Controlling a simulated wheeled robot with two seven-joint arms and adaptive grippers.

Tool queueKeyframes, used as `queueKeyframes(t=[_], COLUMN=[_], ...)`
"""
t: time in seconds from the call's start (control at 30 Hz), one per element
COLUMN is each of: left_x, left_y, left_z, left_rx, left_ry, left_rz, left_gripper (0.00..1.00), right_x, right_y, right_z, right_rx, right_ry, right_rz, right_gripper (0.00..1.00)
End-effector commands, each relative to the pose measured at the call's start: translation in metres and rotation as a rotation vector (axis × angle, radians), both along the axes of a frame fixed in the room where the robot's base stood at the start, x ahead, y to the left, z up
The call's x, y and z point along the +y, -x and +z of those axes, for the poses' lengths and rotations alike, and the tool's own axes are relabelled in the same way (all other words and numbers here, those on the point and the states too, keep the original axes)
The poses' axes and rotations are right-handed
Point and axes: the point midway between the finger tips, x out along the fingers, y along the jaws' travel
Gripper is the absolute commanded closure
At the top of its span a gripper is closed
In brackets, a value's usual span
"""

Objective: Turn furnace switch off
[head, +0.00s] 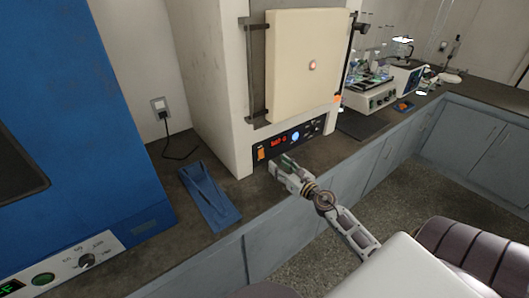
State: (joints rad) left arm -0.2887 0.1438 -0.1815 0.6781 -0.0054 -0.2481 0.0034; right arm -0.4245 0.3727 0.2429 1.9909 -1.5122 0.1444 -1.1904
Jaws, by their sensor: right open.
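The furnace (208,85) is a tall cream box on the dark counter, with its thick pale door (305,70) at the front. Its black control panel (308,134) below the door carries a lit red display, a bright blue-white round spot and an orange rocker switch (262,154) at the left end. Which way the switch is tipped is too small to tell. My right gripper (277,164) is open and empty, just below and right of the switch, close to the panel. Whether it touches the furnace cannot be told. My left gripper is not in view.
A large blue machine (80,120) fills the left side. A wall socket (160,107) with a black cable is behind. Lab equipment (370,95) stands further right. Grey cabinets are below.

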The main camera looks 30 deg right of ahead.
Motion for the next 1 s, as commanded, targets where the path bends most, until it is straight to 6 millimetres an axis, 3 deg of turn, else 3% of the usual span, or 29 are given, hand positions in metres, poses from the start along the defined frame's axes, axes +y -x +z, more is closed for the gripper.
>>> queueKeyframes(t=[0.5, 1.0], left_x=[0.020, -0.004], left_y=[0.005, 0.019], left_z=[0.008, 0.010], left_rx=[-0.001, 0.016], left_ry=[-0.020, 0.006], left_rz=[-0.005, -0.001], left_gripper=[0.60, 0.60], right_x=[0.003, 0.006], right_y=[-0.038, -0.075], right_z=[0.001, 0.001], right_rx=[-0.001, 0.000], right_ry=[-0.001, -0.001], right_rz=[0.000, 0.000], right_gripper=[0.55, 0.55])
